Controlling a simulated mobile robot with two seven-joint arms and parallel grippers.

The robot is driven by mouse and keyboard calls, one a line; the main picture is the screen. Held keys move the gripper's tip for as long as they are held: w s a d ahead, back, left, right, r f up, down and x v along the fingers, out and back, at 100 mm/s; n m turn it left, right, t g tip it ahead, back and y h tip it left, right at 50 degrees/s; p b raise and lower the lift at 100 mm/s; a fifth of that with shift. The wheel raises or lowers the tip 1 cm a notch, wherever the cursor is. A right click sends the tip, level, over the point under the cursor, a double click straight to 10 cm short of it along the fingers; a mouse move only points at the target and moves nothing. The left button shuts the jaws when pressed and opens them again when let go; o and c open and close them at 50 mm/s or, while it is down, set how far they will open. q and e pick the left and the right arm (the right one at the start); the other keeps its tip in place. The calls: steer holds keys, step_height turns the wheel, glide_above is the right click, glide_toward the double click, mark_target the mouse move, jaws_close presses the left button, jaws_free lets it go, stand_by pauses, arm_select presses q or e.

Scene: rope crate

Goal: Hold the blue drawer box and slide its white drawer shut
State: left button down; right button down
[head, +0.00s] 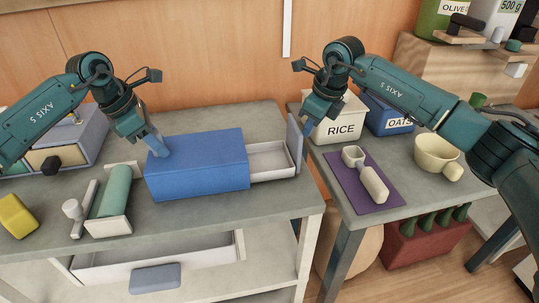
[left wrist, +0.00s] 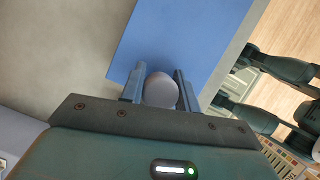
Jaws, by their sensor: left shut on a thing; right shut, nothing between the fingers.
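The blue drawer box (head: 200,165) lies on the grey worktop. Its white drawer (head: 268,161) sticks out of the right end, and its inside shows empty. A grey-blue upright front panel (head: 293,146) stands at the drawer's outer end. My left gripper (head: 157,148) is at the box's left end. In the left wrist view its fingers close around a pale round knob (left wrist: 160,91) against the blue box (left wrist: 185,40). My right gripper (head: 306,130) is shut and empty, just right of the front panel; whether it touches the panel I cannot tell.
A RICE bin (head: 335,122) and a purple mat (head: 362,184) with a white scoop are on the right-hand table, across a gap. A tray with a green roll (head: 116,191) and a yellow block (head: 17,215) lie left. An open lower drawer (head: 155,262) juts out below.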

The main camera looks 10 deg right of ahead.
arm_select(q)
steer(key=shift+f, duration=0.15)
arm_select(e)
steer(key=shift+a, duration=0.2)
stand_by(0.3)
steer(key=a, duration=1.2)
stand_by(1.7)
steer(key=shift+w, duration=0.1)
steer(key=shift+r, duration=0.15)
steer(key=w+v, duration=0.1)
steer(key=v, duration=0.5)
steer(key=shift+w+r, duration=0.15)
steer(key=shift+r, duration=0.35)
stand_by(0.3)
